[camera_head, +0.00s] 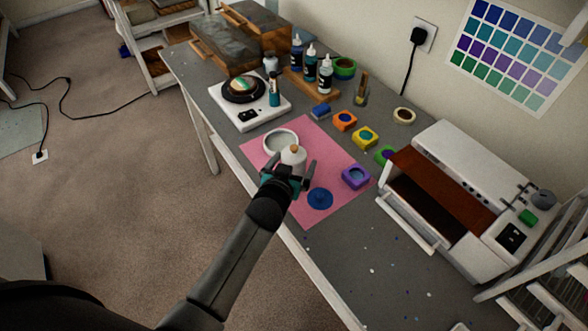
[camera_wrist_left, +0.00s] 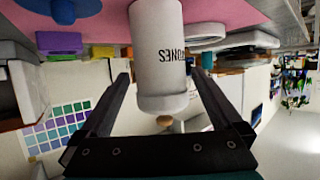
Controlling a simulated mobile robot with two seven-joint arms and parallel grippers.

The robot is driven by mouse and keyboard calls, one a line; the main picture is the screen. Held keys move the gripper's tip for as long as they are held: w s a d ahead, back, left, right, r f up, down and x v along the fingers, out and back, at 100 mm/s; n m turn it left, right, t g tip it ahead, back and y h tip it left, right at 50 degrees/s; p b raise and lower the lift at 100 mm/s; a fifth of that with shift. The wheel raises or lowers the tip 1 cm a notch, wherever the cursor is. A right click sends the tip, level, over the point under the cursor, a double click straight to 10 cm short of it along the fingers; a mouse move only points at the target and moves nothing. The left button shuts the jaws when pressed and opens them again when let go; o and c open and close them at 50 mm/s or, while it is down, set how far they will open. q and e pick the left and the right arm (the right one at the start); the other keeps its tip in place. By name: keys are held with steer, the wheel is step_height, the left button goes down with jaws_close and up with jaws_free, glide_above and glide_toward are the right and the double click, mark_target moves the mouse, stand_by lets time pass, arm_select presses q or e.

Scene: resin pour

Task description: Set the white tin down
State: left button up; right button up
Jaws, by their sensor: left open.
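My left gripper (camera_head: 293,169) is open, with one finger on each side of the tin. In the left wrist view the fingers (camera_wrist_left: 160,95) show gaps to the tin. My right gripper is not in view.
A round white dish (camera_head: 281,134) is close behind the tin. A blue disc (camera_head: 320,199) and a purple block (camera_head: 356,177) lie to the right on the mat. A scale (camera_head: 225,107) stands farther back. A white machine (camera_head: 450,165) stands at the right.

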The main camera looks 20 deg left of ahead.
arm_select(q)
steer(key=shift+b+x, duration=0.3)
steer(key=shift+x, duration=1.55)
steer(key=shift+c, duration=0.4)
steer(key=shift+r, duration=0.1)
steer(key=c, duration=1.5)
